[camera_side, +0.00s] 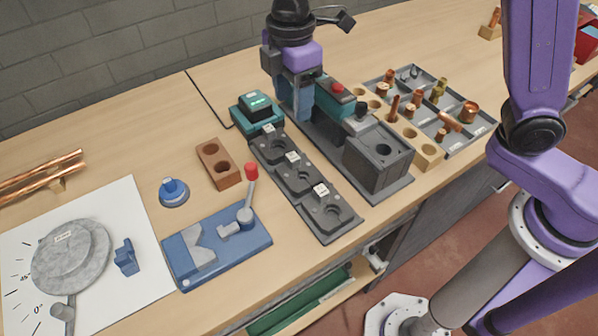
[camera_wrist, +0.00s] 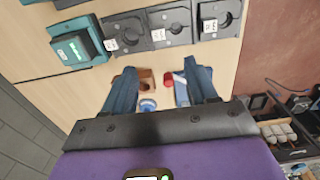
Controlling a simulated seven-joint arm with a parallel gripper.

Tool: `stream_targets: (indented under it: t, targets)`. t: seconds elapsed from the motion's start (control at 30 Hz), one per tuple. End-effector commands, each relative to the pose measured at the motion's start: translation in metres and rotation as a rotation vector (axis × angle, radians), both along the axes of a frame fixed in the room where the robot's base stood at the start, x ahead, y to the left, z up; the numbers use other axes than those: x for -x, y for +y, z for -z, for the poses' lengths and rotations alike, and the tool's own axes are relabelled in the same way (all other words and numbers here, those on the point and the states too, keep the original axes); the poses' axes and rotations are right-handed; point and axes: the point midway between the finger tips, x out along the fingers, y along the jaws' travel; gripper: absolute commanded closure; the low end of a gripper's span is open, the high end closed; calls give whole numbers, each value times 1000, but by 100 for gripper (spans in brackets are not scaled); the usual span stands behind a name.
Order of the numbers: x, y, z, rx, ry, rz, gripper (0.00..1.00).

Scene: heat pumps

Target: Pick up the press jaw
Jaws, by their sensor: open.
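Three dark grey press jaws, each with a round opening and a small white tag, lie in a row on a dark strip. In the side view they are the near one (camera_side: 330,211), the middle one (camera_side: 300,178) and the far one (camera_side: 272,149). In the wrist view they line the top edge (camera_wrist: 125,32), (camera_wrist: 170,22), (camera_wrist: 215,17). My gripper (camera_side: 298,110) has blue fingers pointing down behind the far end of the row. Its fingers (camera_wrist: 158,70) are apart, with nothing held.
A teal box (camera_side: 257,112) with a green display stands by the row's far end. A dark grey block (camera_side: 378,157) stands right of it. A brown two-hole block (camera_side: 219,164) and a blue fixture (camera_side: 215,246) with a red-knobbed lever lie left. A fittings tray (camera_side: 455,140) is at right.

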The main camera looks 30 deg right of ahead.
Motion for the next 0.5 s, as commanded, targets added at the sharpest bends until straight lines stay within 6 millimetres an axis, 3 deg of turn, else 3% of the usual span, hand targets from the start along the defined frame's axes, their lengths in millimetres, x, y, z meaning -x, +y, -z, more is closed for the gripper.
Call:
stream_targets:
  t: [0.3,0.5]
  targets:
    - [1,-1,62,4,4,1,43]
    - [0,-1,86,1,1,2,43]
